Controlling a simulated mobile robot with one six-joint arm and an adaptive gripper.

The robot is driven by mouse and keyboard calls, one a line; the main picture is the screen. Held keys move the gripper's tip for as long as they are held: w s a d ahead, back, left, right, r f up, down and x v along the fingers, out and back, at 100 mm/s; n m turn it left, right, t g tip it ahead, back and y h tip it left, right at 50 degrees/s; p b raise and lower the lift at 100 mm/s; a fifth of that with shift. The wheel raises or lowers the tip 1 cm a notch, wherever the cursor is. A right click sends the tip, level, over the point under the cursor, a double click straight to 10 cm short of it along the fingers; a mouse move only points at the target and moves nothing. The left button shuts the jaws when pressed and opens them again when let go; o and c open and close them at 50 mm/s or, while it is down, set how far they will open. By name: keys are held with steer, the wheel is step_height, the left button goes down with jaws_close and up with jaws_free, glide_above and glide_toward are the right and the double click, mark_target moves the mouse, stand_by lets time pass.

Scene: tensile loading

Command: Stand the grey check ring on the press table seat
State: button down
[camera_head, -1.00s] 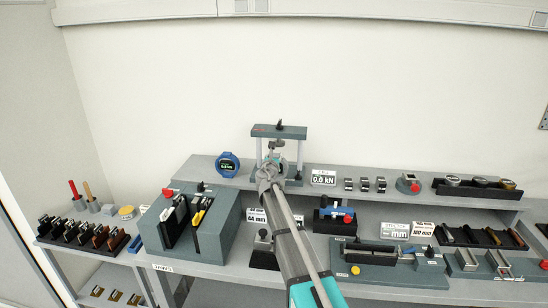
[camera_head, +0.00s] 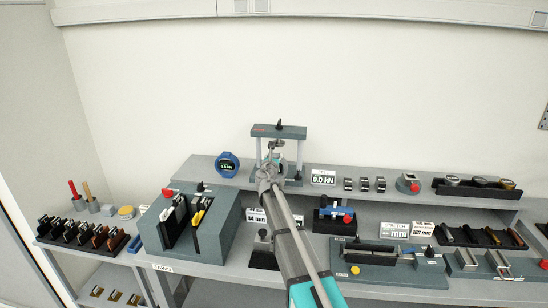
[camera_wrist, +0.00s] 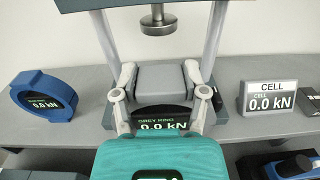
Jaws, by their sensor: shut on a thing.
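The grey check ring (camera_wrist: 160,82), with a display reading "GREY RING 0.0 kN", is between the fingers of my gripper (camera_wrist: 159,74) in the wrist view. My gripper is shut on it. They are within the press frame (camera_head: 279,132), between its two columns and below the round pressing head (camera_wrist: 158,26). The press base (camera_wrist: 113,118) shows beside the ring; the seat itself is hidden by the ring and fingers. I cannot tell whether the ring touches the seat. In the head view my gripper (camera_head: 272,165) covers most of the ring.
The blue ring gauge (camera_head: 228,164) stands left of the press. The CELL display (camera_head: 323,178), reading 0.0 kN, stands close on the right. Small blocks and racks line the shelf (camera_head: 205,173) farther right. Above my gripper hangs the pressing head.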

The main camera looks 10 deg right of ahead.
steer(key=shift+f+b, duration=0.75)
stand_by(0.3)
steer(key=shift+c, duration=0.2)
jaws_free()
stand_by(0.4)
steer(key=shift+s, duration=0.2)
steer(key=v, duration=1.1)
steer(key=shift+s+a, duration=0.2)
steer(key=shift+s, duration=0.1)
stand_by(0.3)
